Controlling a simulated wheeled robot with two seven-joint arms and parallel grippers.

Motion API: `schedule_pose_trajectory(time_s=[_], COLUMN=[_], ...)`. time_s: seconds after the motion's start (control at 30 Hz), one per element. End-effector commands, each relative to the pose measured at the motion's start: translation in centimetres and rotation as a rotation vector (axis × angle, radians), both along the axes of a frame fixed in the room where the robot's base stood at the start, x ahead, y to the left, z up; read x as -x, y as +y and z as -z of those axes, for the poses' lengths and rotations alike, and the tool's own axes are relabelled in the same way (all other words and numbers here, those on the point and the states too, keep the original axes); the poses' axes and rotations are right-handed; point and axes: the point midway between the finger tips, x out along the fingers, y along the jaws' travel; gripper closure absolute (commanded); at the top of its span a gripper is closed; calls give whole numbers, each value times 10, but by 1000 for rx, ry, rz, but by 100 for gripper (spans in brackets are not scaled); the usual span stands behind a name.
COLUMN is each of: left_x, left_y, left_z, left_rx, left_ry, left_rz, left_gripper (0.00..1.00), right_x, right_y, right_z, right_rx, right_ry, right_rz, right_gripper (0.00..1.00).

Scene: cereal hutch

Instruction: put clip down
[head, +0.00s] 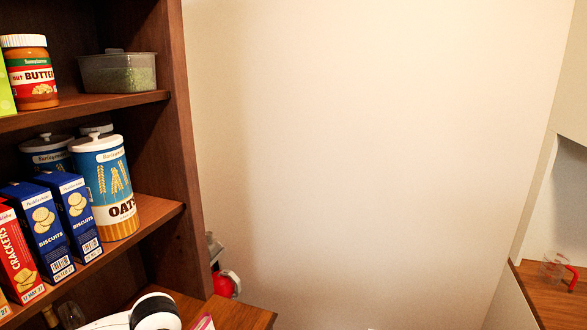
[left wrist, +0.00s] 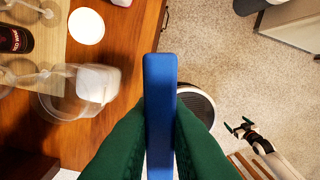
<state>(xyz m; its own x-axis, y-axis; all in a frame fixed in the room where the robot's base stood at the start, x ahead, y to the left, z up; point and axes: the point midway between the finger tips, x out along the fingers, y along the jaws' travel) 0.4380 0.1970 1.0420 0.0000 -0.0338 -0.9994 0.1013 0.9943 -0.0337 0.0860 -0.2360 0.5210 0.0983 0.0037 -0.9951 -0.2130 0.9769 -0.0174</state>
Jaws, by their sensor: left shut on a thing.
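The blue clip (left wrist: 160,100) shows in the left wrist view as a long, narrow bar. My left gripper (left wrist: 160,135) is shut on it, with one green finger on each side. The clip is in front of a wooden counter (left wrist: 128,60) on the left and speckled floor on the right; its height above them is hard to tell. My right gripper (left wrist: 240,127) shows small at the right of the left wrist view, its green fingertips apart with nothing seen between them. Neither gripper nor the clip shows in the head view.
In the left wrist view, a clear container (left wrist: 60,105), a dark bottle (left wrist: 14,39) and a white disc (left wrist: 86,26) are on the counter side. In the head view, a shelf unit holds an oats canister (head: 112,190) and biscuit boxes (head: 42,225). A measuring cup (head: 553,264) stands right.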

Motion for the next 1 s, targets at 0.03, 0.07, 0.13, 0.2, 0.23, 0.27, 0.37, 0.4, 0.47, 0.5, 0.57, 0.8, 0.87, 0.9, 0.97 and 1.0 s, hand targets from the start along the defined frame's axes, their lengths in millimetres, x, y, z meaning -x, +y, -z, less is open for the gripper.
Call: schedule_pose_trajectory(time_s=[0.03,0.07,0.13,0.2,0.23,0.27,0.37,0.4,0.47,0.5,0.57,0.8,0.87,0.9,0.97,1.0], left_x=[14,21,37,48,52,55,59,60,60,60,61,57,54,52,48,46], left_y=[-3,-4,-6,-6,-6,-6,-6,-6,-6,-6,-6,-17,-25,-32,-45,-54], left_z=[5,3,-1,-4,-5,-6,-9,-10,-10,-9,-9,-17,-23,-29,-38,-45], left_rx=[-5,-9,-18,-26,-29,-32,-37,-37,-37,-36,-35,-32,-31,-32,-30,-32], left_ry=[-3,-2,-2,-1,-1,-1,-2,-3,-1,0,0,-3,-4,-6,-7,-9], left_rz=[-15,-29,-56,-77,-84,-89,-100,-103,-104,-104,-103,-54,-11,26,90,138], left_gripper=[100,100,100,100,100,100,100,100,100,100,100,100,100,100,100,100], right_x=[3,4,4,4,4,4,4,4,4,4,4,4,4,4,4,4], right_y=[0,0,0,0,0,0,0,0,0,0,0,1,1,1,1,1], right_z=[16,20,27,31,32,32,33,33,32,32,32,32,32,32,32,32], right_rx=[0,0,0,0,0,0,0,0,-1,-1,-1,-1,-1,-1,-1,-1], right_ry=[4,5,6,6,6,6,6,6,6,6,6,6,6,6,6,6], right_rz=[0,0,0,0,0,0,0,0,0,0,0,0,0,1,1,1], right_gripper=[0,0,0,0,0,0,0,0,0,0,0,0,0,0,0,0])
